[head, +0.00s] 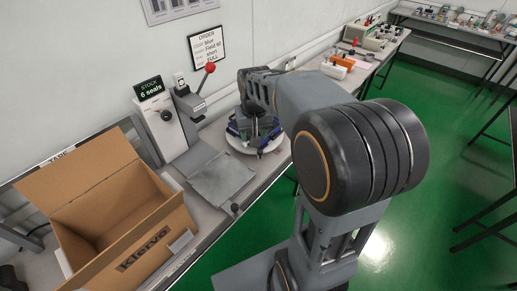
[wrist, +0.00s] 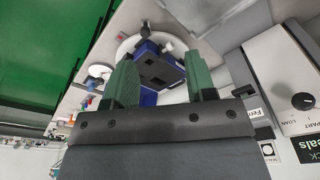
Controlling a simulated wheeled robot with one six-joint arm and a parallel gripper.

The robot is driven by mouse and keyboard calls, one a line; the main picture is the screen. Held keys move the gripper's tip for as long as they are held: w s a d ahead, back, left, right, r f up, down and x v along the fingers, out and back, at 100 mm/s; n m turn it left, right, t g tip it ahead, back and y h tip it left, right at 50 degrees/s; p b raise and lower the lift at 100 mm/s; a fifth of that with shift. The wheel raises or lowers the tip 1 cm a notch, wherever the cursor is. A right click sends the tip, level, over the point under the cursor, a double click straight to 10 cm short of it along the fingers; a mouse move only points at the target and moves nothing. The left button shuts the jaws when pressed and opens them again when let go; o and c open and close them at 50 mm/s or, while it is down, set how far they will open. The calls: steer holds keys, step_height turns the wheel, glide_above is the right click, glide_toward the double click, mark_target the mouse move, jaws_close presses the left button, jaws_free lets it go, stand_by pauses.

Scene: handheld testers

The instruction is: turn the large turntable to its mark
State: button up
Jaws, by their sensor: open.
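The large turntable is a white disc (head: 234,142) on the bench, partly hidden by my arm in the head view. In the wrist view its pale rim (wrist: 124,48) shows around a blue and dark block-shaped thing (wrist: 147,68) standing on it. My gripper (head: 256,133) is over the disc. In the wrist view my gripper (wrist: 161,76) is open, its two green fingers apart on either side of the blue thing. Whether a finger touches it I cannot tell. No mark on the turntable can be made out.
An open cardboard box (head: 128,235) stands at the bench's near left. A grey plate (head: 221,179) lies between box and turntable. A lever device with a red knob (head: 210,67) and a white dial unit (head: 166,128) stand behind. Green floor (head: 450,160) is open at right.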

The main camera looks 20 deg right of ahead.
steer(key=m+g, duration=0.1)
steer(key=m, duration=0.1)
glide_above(260, 151)
step_height(260, 151, down, 5)
step_height(260, 151, down, 14)
steer(key=shift+f, duration=0.1)
jaws_close()
stand_by(0.4)
steer(key=shift+a, duration=0.15)
steer(key=shift+d, duration=0.2)
